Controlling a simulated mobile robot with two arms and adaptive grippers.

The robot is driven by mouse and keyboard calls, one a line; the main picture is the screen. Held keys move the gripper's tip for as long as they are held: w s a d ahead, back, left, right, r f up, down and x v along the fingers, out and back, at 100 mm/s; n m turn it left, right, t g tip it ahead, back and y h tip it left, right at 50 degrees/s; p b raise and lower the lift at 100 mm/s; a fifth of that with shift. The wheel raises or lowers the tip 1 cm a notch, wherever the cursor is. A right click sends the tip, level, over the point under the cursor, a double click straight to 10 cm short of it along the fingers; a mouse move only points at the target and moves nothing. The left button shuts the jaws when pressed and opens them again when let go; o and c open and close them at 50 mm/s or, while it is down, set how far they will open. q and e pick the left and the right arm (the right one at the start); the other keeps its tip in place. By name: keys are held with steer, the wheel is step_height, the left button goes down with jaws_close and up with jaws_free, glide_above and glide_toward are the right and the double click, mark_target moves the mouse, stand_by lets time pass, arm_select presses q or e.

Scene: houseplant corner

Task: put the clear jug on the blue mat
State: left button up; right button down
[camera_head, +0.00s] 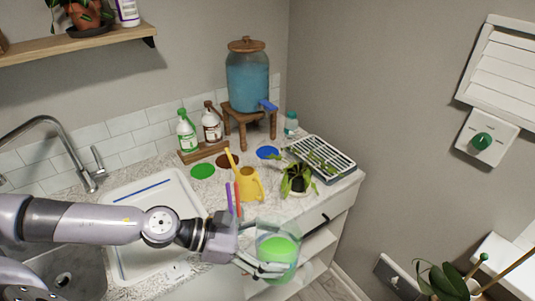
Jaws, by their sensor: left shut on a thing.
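The clear jug (284,234) holds green contents and is in my left gripper (262,268), in front of the counter's front edge at the lower middle of the picture. The left gripper is shut on the jug, and its fingers cover part of the jug's lower side. The blue mat (268,153) is a small round disc lying flat on the counter, below and in front of the drink dispenser. Nothing stands on the blue mat. The jug is apart from the mat, nearer to me. My right gripper is not in view.
A yellow watering can (250,186) and a potted plant (296,180) stand between the jug and the mat. The dispenser (247,82) stands behind the mat. A green mat (203,171), a brown mat (222,161) and a slotted tray (335,160) lie nearby.

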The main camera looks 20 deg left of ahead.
arm_select(q)
steer(key=shift+w+a+f+n+t+y, duration=0.1)
steer(key=shift+a+f+n+t+y, duration=0.3)
steer(key=shift+a+f, duration=0.85)
